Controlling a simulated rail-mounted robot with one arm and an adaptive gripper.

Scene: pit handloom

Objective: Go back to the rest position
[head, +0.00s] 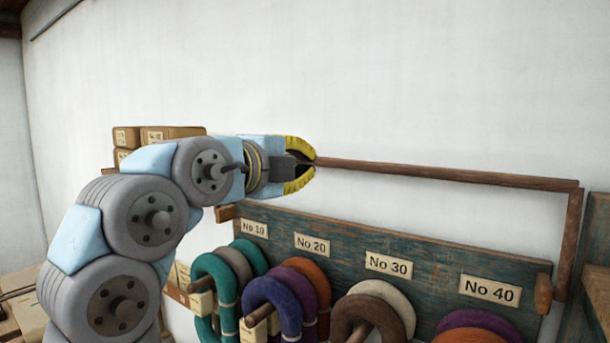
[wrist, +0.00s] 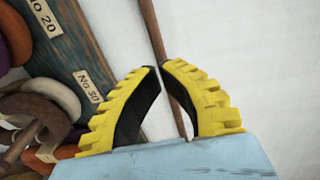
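My gripper (head: 312,167) is raised in front of the white wall, above the left end of the rack board, in the head view. It points right. In the wrist view its two yellow, ridged fingers with black inner pads (wrist: 161,67) curve toward each other. A narrow gap stays between the tips, and nothing looks held. A thin wooden bar (head: 450,174) lies in line with the fingertips in the head view. The bar also shows through the finger gap in the wrist view (wrist: 153,28); I cannot tell how far behind the fingers it is.
Below is a blue-green rack board (head: 345,244) with labels No 10 to No 40. Yarn hanks hang on its pegs, among them teal (head: 208,290), purple (head: 278,300) and brown (head: 362,312). Cardboard boxes (head: 172,132) stand behind my arm. The upper wall is clear.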

